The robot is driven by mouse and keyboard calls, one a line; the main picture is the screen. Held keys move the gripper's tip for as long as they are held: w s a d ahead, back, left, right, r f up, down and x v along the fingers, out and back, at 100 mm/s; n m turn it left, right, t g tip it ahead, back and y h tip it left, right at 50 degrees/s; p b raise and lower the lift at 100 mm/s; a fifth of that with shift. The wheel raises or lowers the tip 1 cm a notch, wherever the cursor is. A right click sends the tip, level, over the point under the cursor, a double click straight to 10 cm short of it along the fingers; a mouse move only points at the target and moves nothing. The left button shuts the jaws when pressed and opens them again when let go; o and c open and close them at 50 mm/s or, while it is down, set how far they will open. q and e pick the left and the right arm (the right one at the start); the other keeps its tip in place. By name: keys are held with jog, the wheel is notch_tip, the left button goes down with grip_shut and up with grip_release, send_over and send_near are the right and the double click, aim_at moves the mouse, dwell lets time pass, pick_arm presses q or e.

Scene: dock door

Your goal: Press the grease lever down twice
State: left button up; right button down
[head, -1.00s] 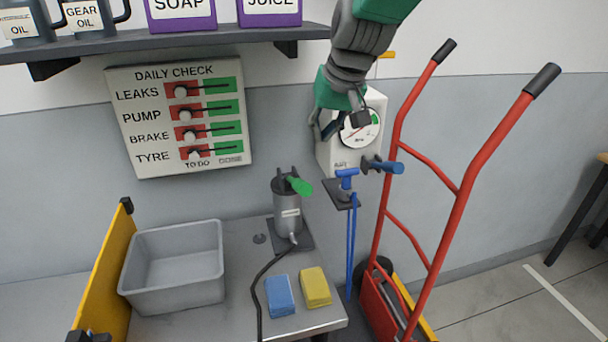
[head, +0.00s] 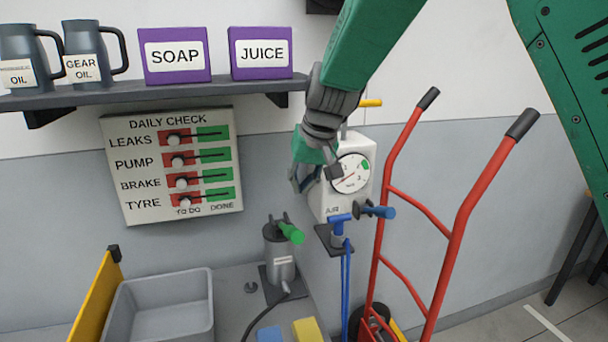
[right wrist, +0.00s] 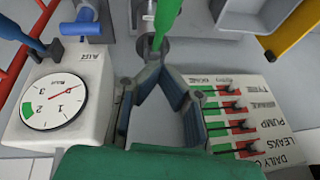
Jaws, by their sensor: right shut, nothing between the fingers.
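The grease pump (head: 280,262) is a grey cylinder on a dark base plate on the bench. Its green-handled grease lever (head: 291,233) sticks out from the top towards the right. In the right wrist view the green lever (right wrist: 165,20) shows just beyond my fingertips. My right gripper (head: 304,186) is shut and empty, in front of the wall left of the air gauge and above the lever. In the right wrist view its fingertips (right wrist: 163,68) come together. I cannot tell how small the gap to the lever is. My left gripper is out of view.
The white air gauge box (head: 326,205) and a blue-handled valve (head: 376,211) stand close on the right. A red hand truck (head: 458,225) is further right. A grey bin (head: 160,305) sits on the bench, left. The daily check board (head: 170,165) hangs below a shelf (head: 150,95).

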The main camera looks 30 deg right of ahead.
aim_at(288, 230)
jog(key=f, duration=0.6)
jog(key=shift+w+a, duration=0.4)
jog(key=shift+s+a+f, duration=0.15)
jog(key=shift+s+f, duration=0.05)
jog(key=shift+f, duration=0.2)
jog(key=shift+s+a+f, duration=0.15)
jog(key=shift+f, duration=0.2)
jog(key=shift+w+f, duration=0.1)
